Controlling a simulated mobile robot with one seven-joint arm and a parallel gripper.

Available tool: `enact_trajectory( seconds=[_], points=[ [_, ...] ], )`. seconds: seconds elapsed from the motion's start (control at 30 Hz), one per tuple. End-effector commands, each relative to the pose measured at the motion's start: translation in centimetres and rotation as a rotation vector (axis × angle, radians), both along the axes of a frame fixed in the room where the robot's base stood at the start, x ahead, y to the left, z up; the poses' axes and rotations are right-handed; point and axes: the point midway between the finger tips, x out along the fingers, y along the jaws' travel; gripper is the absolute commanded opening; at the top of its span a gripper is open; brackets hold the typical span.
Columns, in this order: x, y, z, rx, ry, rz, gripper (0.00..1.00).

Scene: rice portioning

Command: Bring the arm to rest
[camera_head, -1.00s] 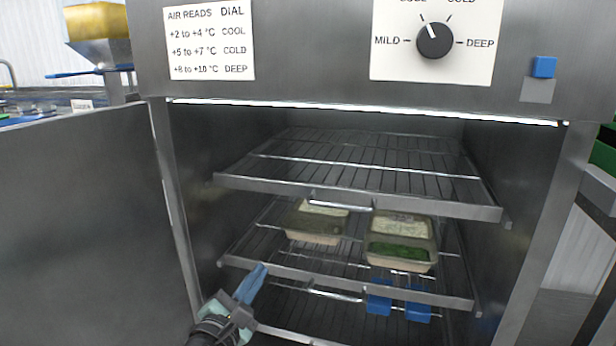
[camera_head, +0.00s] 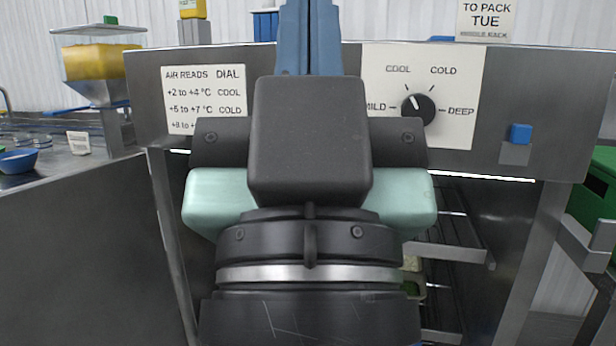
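My gripper (camera_head: 309,32) stands upright in the middle of the head view, close to the camera. Its blue fingers point up and lie together, with no gap I can make out. Nothing shows between them, but their very tips run up to the top edge. The black and pale green wrist covers most of the cabinet opening. A small part of a food tray (camera_head: 414,288) shows on a rack to the right of the wrist; the other trays are hidden.
The steel cabinet (camera_head: 555,110) is open, its door (camera_head: 80,240) swung left. A dial (camera_head: 418,109) on its front points near COOL. A blue block (camera_head: 520,133) is right of it. A yellow hopper (camera_head: 100,62) and blue bowl (camera_head: 18,160) stand left; a green bin (camera_head: 592,205) is right.

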Motion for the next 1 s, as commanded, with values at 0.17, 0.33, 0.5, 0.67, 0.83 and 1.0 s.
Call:
enact_trajectory(
  seconds=[0.17,0.33,0.5,0.67,0.83,1.0],
  points=[
    [0.1,0.0,7.2,-0.002,0.002,-0.001,0.00],
    [0.1,0.1,12.4,-0.002,0.003,-0.001,0.00],
    [0.1,0.1,17.6,-0.002,0.003,-0.001,0.00],
    [0.1,0.1,22.6,-0.002,0.003,-0.001,0.00],
    [0.1,0.1,27.5,-0.003,0.003,0.000,0.00],
    [0.1,0.1,30.5,-0.003,0.003,0.000,0.00]
  ],
)
